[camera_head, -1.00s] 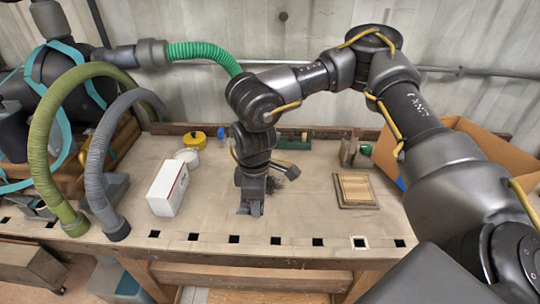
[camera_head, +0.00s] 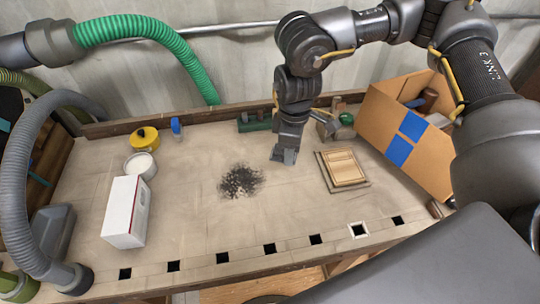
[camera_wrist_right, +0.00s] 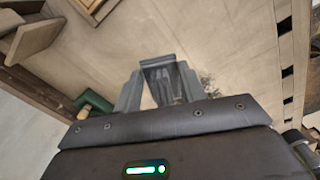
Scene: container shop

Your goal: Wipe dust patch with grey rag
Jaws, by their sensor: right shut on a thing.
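The dust patch (camera_head: 240,181) is a dark, speckled smudge on the middle of the beige workbench top (camera_head: 205,215). Part of it shows in the wrist view (camera_wrist_right: 208,82), beyond my right gripper. My right gripper (camera_head: 284,157) points down, to the right of and a little behind the patch. In the wrist view my right gripper (camera_wrist_right: 160,82) is shut on a small grey thing, which looks like the grey rag (camera_wrist_right: 160,68); the fingers hide much of it. My left gripper is out of view.
A white box (camera_head: 125,212), a white tub (camera_head: 141,166) and a yellow pot (camera_head: 144,138) stand on the left. A wooden frame (camera_head: 343,168) and a cardboard box (camera_head: 415,145) are on the right. Square holes line the front edge. The bench around the patch is clear.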

